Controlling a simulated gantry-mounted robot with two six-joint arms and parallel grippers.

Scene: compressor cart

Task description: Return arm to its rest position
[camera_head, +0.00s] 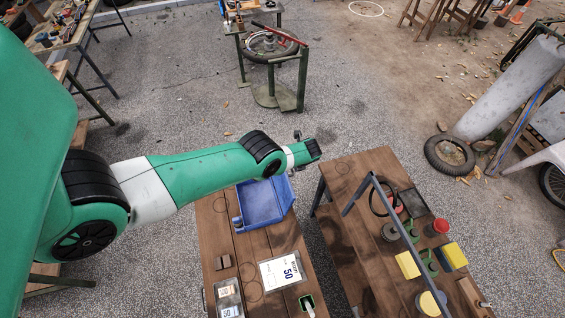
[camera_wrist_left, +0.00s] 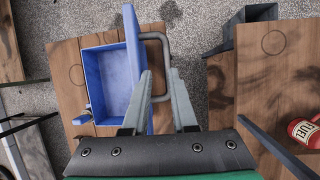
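My left arm, green and white, reaches in from the left in the head view. Its gripper (camera_head: 310,148) is above the far end of the left wooden bench, just past a blue bin (camera_head: 252,207). In the left wrist view, the two grey fingers of the gripper (camera_wrist_left: 161,75) are apart with nothing held between them. The blue bin also shows there (camera_wrist_left: 105,82), beyond and left of the fingers. A grey loop handle (camera_wrist_left: 166,50) shows just beyond the fingertips. My right arm and gripper are not in view.
A wheel stand (camera_head: 272,75) is farther back on open gravel.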

